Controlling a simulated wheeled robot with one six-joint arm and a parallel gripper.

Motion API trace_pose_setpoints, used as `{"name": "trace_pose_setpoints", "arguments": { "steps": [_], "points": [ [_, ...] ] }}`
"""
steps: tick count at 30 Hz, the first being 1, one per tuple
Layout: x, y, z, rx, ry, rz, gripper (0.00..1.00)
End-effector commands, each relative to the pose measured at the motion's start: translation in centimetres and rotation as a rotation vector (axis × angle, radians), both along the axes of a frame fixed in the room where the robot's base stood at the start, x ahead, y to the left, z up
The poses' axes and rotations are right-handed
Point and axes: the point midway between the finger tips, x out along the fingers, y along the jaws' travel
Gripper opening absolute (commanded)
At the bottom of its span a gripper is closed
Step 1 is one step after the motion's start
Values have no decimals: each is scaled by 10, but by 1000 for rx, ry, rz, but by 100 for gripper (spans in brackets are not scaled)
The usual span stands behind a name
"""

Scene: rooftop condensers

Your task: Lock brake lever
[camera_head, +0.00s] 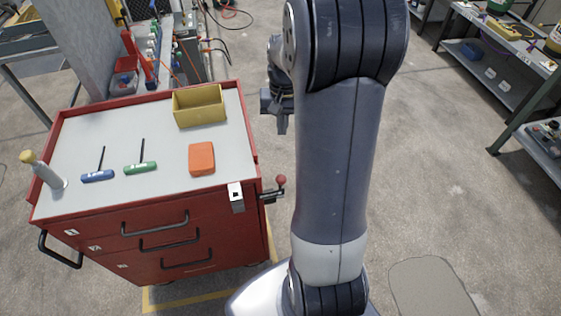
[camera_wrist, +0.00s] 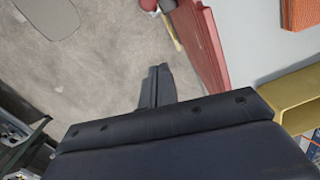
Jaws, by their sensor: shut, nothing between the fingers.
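The brake lever (camera_head: 270,195) is a short dark arm with a red ball knob (camera_head: 281,180) on the right side of the red tool cart (camera_head: 90,215), near its front corner. The knob's tip also shows at the top edge of the wrist view (camera_wrist: 149,4), beside the cart's red side wall (camera_wrist: 200,45). My gripper (camera_head: 281,127) is beyond the lever, off the cart's right side, apart from it. In the wrist view its two dark fingers (camera_wrist: 157,82) are together with nothing between them. My arm hides part of the gripper's surroundings in the head view.
On the cart top are a yellow bin (camera_head: 199,105), an orange block (camera_head: 202,158), a green-handled tool (camera_head: 140,168), a blue-handled tool (camera_head: 98,176) and a yellow-capped bottle (camera_head: 45,172). Shelving (camera_head: 505,50) stands at the right. Concrete floor lies open between.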

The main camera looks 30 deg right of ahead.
Motion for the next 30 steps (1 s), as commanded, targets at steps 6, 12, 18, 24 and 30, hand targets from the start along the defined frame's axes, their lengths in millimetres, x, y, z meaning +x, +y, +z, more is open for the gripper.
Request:
{"name": "trace_pose_setpoints", "arguments": {
  "steps": [6, 12, 18, 24, 30],
  "points": [
    [-2, 2, -25, 2, 6, 0, 0],
    [-3, 4, -68, 2, 7, 0, 0],
    [-10, 9, -100, 0, 3, 1, 0],
    [-30, 20, -104, 0, 1, 1, 0],
    [-38, 24, -106, 0, 1, 1, 0]
  ]
}}
